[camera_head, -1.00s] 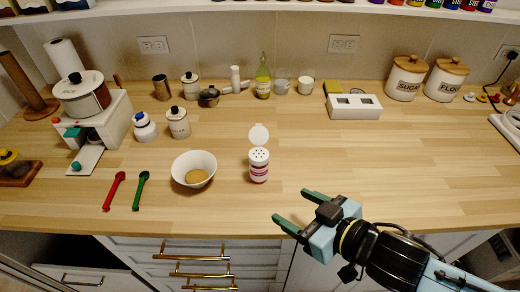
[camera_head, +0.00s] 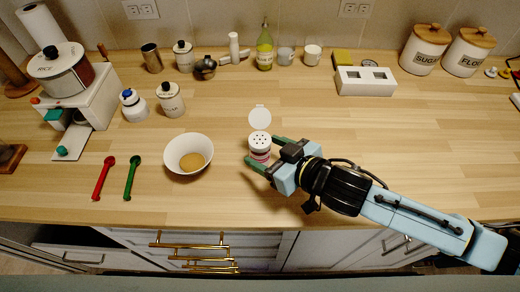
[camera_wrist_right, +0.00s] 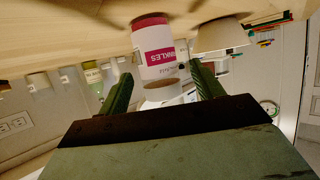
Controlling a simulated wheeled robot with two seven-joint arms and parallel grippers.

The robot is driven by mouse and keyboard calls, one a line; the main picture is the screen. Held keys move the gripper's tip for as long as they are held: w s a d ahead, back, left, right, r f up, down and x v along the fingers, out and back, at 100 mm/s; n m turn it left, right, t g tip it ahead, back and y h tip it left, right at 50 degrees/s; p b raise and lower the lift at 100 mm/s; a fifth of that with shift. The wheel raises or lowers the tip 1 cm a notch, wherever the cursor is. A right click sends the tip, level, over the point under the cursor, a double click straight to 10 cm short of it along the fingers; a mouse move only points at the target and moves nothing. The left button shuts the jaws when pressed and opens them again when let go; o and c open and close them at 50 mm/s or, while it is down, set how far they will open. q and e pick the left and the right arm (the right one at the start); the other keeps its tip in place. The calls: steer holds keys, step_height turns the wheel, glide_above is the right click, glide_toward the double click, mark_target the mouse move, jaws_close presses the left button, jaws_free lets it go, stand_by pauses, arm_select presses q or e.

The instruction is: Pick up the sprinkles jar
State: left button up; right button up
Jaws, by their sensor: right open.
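The sprinkles jar (camera_head: 260,142) stands upright on the wooden counter, with its white flip lid raised and its holed top showing. In the right wrist view the jar (camera_wrist_right: 155,48) appears upside down, white with pink bands and lettering. My right gripper (camera_head: 264,153) is open at the jar, its green fingers at either side of it. In the wrist view the right gripper (camera_wrist_right: 161,72) has the jar between and just beyond its fingertips; contact cannot be told. The lower jar is partly hidden by a finger in the head view. My left gripper is not in view.
A white bowl (camera_head: 172,165) with tan contents stands left of the jar. A red spoon (camera_head: 101,180) and a green spoon (camera_head: 131,180) lie further left. Canisters, a bottle (camera_head: 264,50) and cups line the back.

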steer(key=x, duration=0.4)
steer(key=shift+w+a, duration=0.25)
steer(key=shift+w, duration=0.05)
steer(key=c, duration=1.1)
